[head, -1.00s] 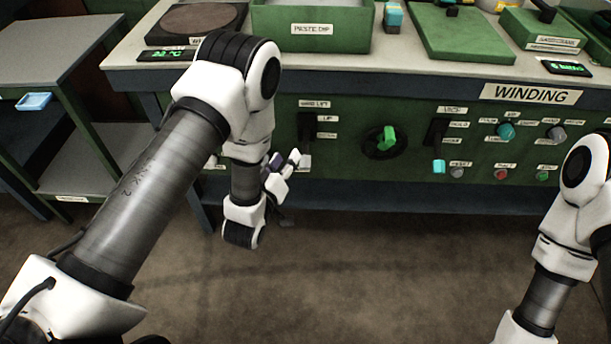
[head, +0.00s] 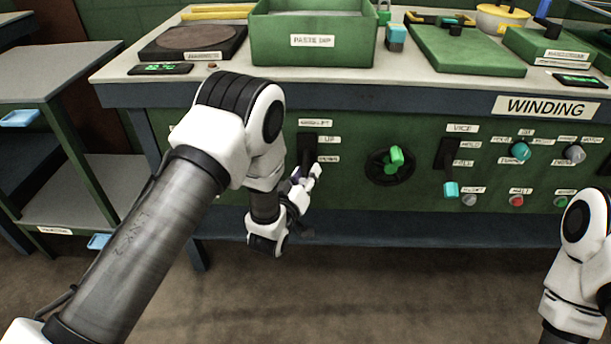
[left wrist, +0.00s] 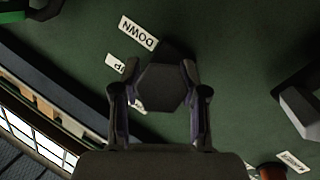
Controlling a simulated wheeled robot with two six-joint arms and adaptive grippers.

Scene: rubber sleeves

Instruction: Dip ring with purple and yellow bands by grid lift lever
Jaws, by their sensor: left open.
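My left gripper (head: 312,176) is open at the front panel, by the grid lift lever's dark slot (head: 307,146) with its UP and DOWN labels. In the left wrist view, the dark, blocky lever knob (left wrist: 162,88) sits between the two spread fingers of the gripper (left wrist: 160,92); whether they touch it I cannot tell. In the head view my gripper hides most of the handle. The green paste dip tank (head: 285,57) stands on the bench above. I cannot make out the ring with purple and yellow bands. My right gripper is out of view.
Several winding knobs and buttons follow. A shelf unit (head: 75,195) stands at left. The floor in front is clear.

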